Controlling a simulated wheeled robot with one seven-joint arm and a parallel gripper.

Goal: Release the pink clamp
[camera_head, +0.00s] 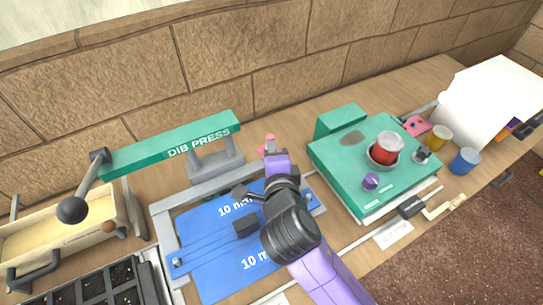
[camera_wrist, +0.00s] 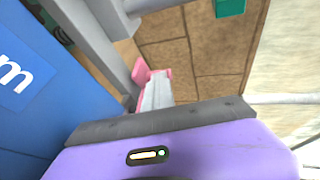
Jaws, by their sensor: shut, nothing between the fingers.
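The pink clamp (camera_head: 268,139) stands at the back of the grey frame around the blue sheet, in the middle of the head view. Only its upper part shows there, behind my gripper (camera_head: 271,147). In the wrist view the pink clamp (camera_wrist: 140,72) shows just beyond my gripper's grey fingers (camera_wrist: 155,88). The fingers are shut with nothing between them. Their tips are close to the pink part; I cannot tell whether they touch it. The clamp's lower part is hidden.
The blue sheet (camera_head: 205,252) lies in the grey frame (camera_head: 165,232) below my arm. The green DIB PRESS lever (camera_head: 150,152) with a black knob is at left. A green machine (camera_head: 335,160) with a red cup stands at right. A stone wall (camera_head: 230,45) runs behind.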

